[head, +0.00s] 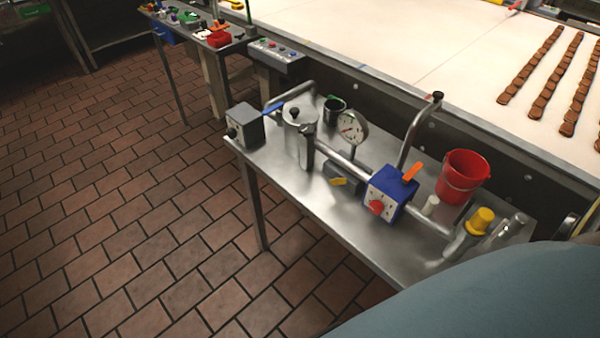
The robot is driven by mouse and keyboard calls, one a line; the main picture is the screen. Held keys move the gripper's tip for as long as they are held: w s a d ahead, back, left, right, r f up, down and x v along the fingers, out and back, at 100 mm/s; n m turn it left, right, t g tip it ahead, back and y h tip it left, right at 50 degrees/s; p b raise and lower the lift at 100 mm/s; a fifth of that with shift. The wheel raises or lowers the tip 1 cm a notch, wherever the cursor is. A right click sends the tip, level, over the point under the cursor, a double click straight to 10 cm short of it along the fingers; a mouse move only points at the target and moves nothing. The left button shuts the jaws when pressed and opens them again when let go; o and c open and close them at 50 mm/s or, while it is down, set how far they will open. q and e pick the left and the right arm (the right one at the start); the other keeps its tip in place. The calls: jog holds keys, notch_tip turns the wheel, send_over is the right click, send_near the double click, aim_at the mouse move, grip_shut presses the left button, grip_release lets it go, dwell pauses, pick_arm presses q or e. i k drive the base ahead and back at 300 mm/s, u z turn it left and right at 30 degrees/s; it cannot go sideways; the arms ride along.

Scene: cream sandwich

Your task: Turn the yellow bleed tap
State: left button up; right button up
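A small yellow tap handle (339,181) sits on the front of a grey block below the round gauge (352,128), on the steel bench. A second yellow part, a round yellow cap (481,220), tops a metal cylinder near the bench's right end. The frame does not make clear which of the two is the bleed tap; the small handle looks like a lever. Neither of my grippers is in view, and nothing touches either yellow part.
The steel bench (290,170) also holds a blue box (389,195) with red knob and orange lever, a red bucket (462,177), a lidded steel pot (299,114) and a grey box (245,127). A large smooth blue-grey shape hides its near right corner. The tiled floor at left is clear.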

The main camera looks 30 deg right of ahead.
aim_at(336, 181)
jog(key=u, duration=0.15)
jog(key=k, duration=0.15)
jog(key=z, duration=0.85)
